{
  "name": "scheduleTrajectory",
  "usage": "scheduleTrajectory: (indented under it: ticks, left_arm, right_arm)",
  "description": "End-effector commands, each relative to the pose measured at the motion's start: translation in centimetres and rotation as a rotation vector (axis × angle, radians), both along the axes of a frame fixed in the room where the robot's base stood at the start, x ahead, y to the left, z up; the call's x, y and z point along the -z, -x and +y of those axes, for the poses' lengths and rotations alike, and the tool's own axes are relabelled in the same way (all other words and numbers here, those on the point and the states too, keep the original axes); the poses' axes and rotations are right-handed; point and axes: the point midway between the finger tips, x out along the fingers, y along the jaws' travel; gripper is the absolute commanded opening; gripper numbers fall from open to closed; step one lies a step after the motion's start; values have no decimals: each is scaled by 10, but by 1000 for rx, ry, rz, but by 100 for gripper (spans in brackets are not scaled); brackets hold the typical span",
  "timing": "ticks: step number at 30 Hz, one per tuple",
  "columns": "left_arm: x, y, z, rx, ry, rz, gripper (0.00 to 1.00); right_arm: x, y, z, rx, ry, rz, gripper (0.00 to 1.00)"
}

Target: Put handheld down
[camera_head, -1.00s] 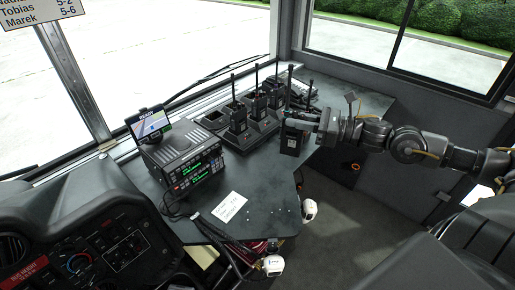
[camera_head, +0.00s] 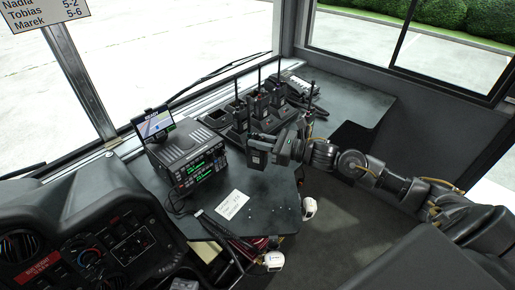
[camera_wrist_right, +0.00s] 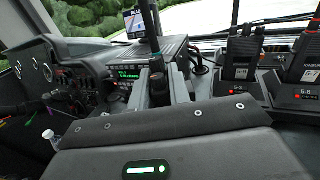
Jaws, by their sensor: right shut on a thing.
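A black handheld radio (camera_head: 258,152) is gripped by my right gripper (camera_head: 272,149), which reaches in from the right in the head view. The handheld is over the dark desk, in front of the charger (camera_head: 238,136) and right of the console radio. I cannot tell whether its bottom touches the desk. In the right wrist view, the right gripper (camera_wrist_right: 160,88) shows with a dark upright piece of the handheld (camera_wrist_right: 157,65) between its fingers. Other handhelds (camera_head: 257,103) stand upright in the charger; they also show at the right of the wrist view (camera_wrist_right: 242,57). My left gripper is not in view.
The console radio (camera_head: 190,165) with a small screen (camera_head: 154,124) on top stands left of the handheld. A white note (camera_head: 231,204) lies near the desk's front edge. The desk (camera_head: 272,190) is bare right of the note. The dashboard (camera_head: 90,240) is at lower left.

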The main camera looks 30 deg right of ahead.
Motion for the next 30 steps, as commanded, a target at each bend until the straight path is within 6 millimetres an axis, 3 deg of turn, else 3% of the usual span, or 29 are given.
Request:
scheduleTrajectory:
  ticks: [11,23,24,28,30]
  left_arm:
    - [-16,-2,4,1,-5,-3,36]
    - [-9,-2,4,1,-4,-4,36]
    - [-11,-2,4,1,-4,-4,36]
    - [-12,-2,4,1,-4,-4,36]
    - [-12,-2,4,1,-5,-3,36]
  right_arm:
    - [33,-3,5,1,-3,-2,0]
    - [39,-3,4,0,-1,-3,0]
    - [39,-3,4,0,-1,-1,24]
    - [39,-3,4,0,0,0,41]
    - [39,-3,4,0,0,0,41]
